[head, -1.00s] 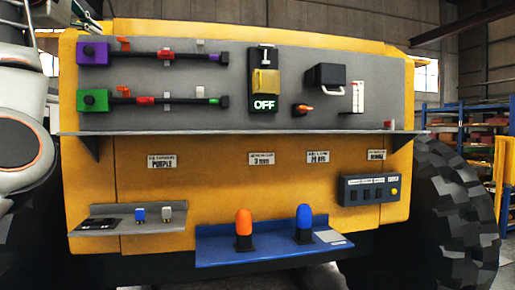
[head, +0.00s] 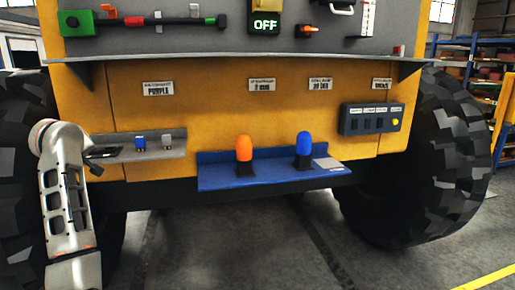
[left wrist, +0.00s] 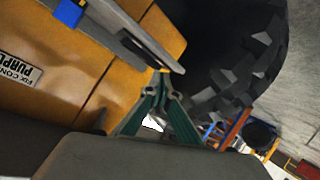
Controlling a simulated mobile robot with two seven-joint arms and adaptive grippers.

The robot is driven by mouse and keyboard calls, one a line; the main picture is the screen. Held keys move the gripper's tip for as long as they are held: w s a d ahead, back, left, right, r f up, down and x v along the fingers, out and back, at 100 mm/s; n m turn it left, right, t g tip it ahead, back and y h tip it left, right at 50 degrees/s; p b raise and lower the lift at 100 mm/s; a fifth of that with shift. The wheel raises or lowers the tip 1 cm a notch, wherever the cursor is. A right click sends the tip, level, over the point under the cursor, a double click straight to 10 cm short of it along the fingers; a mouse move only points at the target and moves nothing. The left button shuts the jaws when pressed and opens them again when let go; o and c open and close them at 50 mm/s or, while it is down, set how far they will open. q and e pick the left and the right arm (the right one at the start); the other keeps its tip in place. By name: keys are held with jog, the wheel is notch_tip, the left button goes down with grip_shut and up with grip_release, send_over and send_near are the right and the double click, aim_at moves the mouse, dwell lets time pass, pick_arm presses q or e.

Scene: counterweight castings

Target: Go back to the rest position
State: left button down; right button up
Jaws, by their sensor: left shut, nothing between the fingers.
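My left gripper (left wrist: 162,78) shows in the left wrist view with its green fingers together at the tips and nothing between them. Its tips appear close to the edge of a grey shelf, but I cannot tell whether they touch. In the head view my white left arm rises at the lower left, in front of the left tyre and beside the small grey shelf (head: 170,149). The fingers cannot be made out there. My right gripper is in neither view.
The yellow machine body (head: 205,100) carries a long grey ledge (head: 300,60). A blue shelf (head: 260,180) holds an orange-capped piece (head: 244,148) and a blue-capped piece (head: 304,143). Large tyres (head: 430,160) flank it. A lit sign (head: 265,26) reads OFF. The floor below is clear.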

pick_arm(q)
jog(key=s+d+f+m+g, duration=0.1)
jog(key=s+d+f+m, duration=0.15)
jog(key=s+f, duration=0.45)
jog(key=s+d+f+m, duration=0.1)
jog(key=s+f+m, duration=0.3)
jog(key=f, duration=0.7)
jog(key=s+d+f+m+g, duration=0.1)
jog(key=s+d+f+m, duration=0.15)
jog(key=s+f, duration=0.4)
jog(key=s+d+f+m+g+h, duration=0.1)
jog(key=s+d+f+m, duration=0.2)
jog(key=s+f, duration=0.35)
jog(key=s+d+f+m, duration=0.3)
jog(key=s, duration=0.7)
jog(key=s+d+f+m+g+h, duration=0.1)
jog(key=s+d+f+m, duration=0.3)
jog(key=s, duration=0.5)
jog(key=w+d+f+n+t+h, duration=0.1)
jog(key=d+f+n+t+h, duration=0.2)
jog(key=d+f, duration=1)
notch_tip(320, 180, down, 4)
jog(key=h, duration=0.3)
jog(key=shift+w+d+f+n, duration=0.15)
jog(key=shift+d+f+n, duration=0.1)
jog(key=shift+d+n, duration=0.15)
